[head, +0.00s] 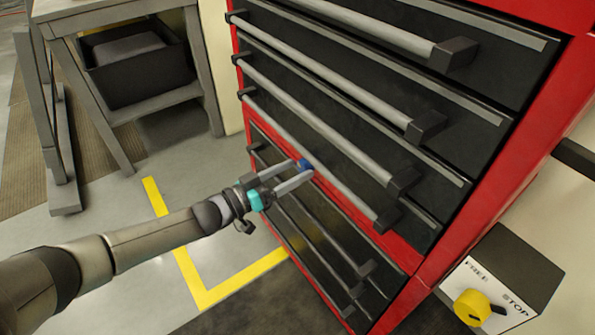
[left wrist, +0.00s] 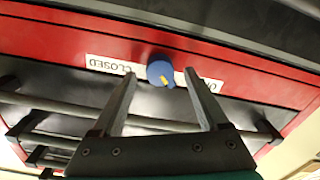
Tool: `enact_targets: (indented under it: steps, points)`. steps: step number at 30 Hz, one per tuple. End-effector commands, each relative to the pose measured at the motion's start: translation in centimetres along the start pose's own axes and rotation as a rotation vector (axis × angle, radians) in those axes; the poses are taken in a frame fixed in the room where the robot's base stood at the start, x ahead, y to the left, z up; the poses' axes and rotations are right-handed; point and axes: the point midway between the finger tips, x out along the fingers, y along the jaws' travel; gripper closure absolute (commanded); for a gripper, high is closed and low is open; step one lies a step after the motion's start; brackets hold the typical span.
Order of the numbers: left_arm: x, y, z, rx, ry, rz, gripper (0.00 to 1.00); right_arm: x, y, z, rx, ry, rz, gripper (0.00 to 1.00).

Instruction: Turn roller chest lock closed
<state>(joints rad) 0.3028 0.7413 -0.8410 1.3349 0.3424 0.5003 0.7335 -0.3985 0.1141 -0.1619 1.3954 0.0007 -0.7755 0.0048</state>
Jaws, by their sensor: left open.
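The roller chest lock is a blue round knob (head: 304,165) on the red strip of the chest, between the upper and lower drawers. In the left wrist view the knob (left wrist: 158,69) has a yellow mark at its lower right. A white CLOSED label (left wrist: 108,66) lies left of it, upside down. Another label right of it is partly hidden by a finger. My left gripper (head: 301,171) is open at the knob. In the left wrist view its fingertips stand on either side of the knob, with a gap showing. My right gripper is not in view.
The red chest (head: 520,130) has black drawers with long grey bar handles above and below the knob, close to my gripper. A box with a yellow FREE/STOP knob (head: 472,307) stands at lower right. A grey bench (head: 165,100) stands at upper left. Yellow lines mark the floor.

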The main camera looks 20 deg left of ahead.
Motion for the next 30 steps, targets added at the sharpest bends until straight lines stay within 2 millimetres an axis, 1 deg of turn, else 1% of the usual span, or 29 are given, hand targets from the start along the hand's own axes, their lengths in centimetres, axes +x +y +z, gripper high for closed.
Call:
enact_targets:
  steps: [3,6,16,17,30]
  points:
    - [0.9,0.0,0.0,0.001,0.002,0.0,0.23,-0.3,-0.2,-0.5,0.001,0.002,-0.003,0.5]
    - [1.3,0.0,0.0,0.001,0.0,0.0,0.23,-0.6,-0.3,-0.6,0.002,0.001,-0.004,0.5]
    - [1.5,0.0,0.0,0.001,0.0,0.0,0.23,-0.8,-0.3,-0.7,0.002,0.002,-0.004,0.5]
    - [1.5,0.0,0.0,0.001,0.0,0.0,0.25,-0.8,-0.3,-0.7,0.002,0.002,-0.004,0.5]
    - [1.5,0.0,0.0,0.001,0.0,0.0,0.75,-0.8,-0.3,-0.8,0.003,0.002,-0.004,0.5]
